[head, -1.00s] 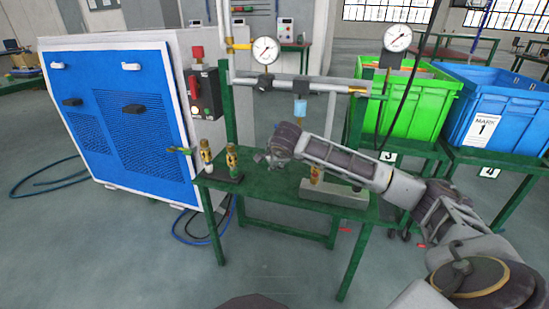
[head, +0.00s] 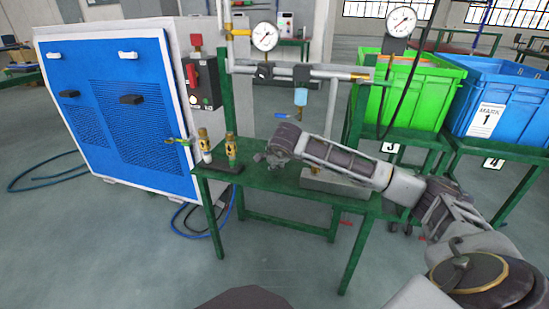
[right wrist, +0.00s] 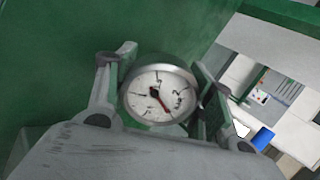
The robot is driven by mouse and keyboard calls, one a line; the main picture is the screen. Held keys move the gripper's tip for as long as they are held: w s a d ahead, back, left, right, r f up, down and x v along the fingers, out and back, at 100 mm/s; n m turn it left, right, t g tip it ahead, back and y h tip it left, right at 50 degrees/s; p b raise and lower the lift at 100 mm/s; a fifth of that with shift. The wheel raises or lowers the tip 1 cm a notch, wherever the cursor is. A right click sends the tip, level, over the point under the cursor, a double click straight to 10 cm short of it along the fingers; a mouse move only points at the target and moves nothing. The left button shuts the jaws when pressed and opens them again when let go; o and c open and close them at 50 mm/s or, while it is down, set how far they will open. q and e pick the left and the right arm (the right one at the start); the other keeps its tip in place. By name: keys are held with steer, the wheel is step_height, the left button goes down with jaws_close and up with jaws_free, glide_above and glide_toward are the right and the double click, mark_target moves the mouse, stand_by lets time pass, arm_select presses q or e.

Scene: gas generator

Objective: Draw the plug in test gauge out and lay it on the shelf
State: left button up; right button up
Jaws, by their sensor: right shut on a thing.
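In the right wrist view, a round test gauge (right wrist: 158,92) with a white dial, a red needle and a grey rim sits between the two fingers of my right gripper (right wrist: 163,92). The gripper is shut on it. The held gauge cannot be made out there. Whether it touches the shelf is unclear. My left gripper is not in view.
Two brass-topped fittings (head: 231,150) stand on a dark base at the shelf's left. A grey block (head: 327,185) is partly under my right arm. Pipes with a left gauge (head: 264,37) and a right gauge (head: 402,22) rise behind. Green (head: 414,107) and blue (head: 510,115) crates stand right.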

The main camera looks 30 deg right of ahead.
steer(key=o, duration=1.5)
steer(key=shift+s+a+r, duration=0.15)
steer(key=shift+s+r, duration=0.2)
steer(key=shift+r, duration=0.1)
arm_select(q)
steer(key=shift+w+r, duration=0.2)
arm_select(e)
steer(key=v, duration=1.1)
steer(key=shift+f, duration=0.1)
